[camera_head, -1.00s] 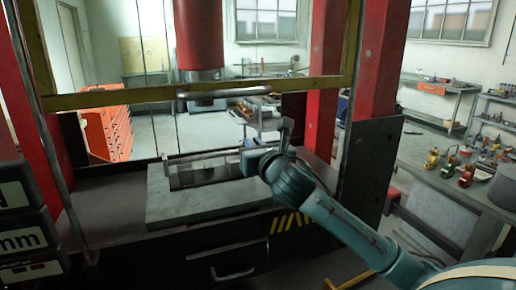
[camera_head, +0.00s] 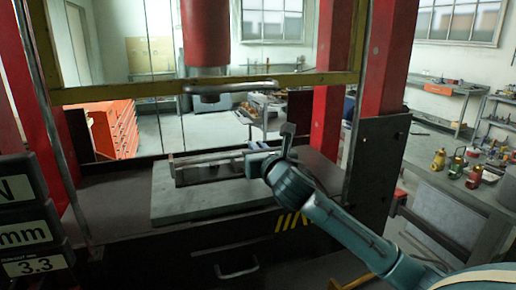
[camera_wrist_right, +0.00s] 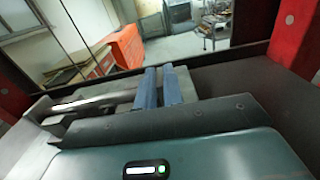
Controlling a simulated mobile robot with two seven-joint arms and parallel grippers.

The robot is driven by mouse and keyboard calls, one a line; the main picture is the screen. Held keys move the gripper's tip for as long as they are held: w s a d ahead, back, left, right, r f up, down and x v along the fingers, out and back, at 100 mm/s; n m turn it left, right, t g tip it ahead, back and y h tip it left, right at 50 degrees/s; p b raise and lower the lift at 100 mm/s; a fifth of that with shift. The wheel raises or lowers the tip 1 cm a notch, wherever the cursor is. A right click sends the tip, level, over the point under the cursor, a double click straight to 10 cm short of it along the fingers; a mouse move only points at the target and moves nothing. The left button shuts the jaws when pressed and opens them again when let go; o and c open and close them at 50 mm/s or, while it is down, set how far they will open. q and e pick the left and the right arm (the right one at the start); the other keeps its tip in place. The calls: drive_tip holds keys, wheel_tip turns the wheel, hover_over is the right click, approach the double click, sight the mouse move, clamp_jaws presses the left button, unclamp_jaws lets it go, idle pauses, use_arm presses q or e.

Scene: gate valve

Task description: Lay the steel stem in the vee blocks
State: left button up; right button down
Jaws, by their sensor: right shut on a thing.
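My right gripper (camera_head: 256,163) is over the right part of the grey plate in the head view. In the right wrist view its two blue fingers (camera_wrist_right: 158,90) are close together and shut on the steel stem (camera_wrist_right: 110,101). The stem reaches left from the fingers, roughly level, towards a dark block (camera_wrist_right: 60,115), probably a vee block. The fingers hide the gripped part. In the head view the stem and blocks form a low, narrow group (camera_head: 205,168) on the plate. I cannot tell whether the stem touches the blocks. My left gripper is not in view.
The grey plate (camera_head: 215,203) lies on the dark press bed. A red ram (camera_head: 205,35) hangs above, with a yellow crossbar (camera_head: 130,92) and metal handle in front of it. Red columns (camera_head: 335,85) flank the bed. A dark side panel (camera_head: 375,165) stands right of my arm.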

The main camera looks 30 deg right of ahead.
drive_tip(key=shift+f, duration=0.1)
idle(0.7)
drive_tip(key=c, duration=1.5)
unclamp_jaws()
drive_tip(key=shift+o, duration=0.2)
drive_tip(key=shift+f, duration=0.15)
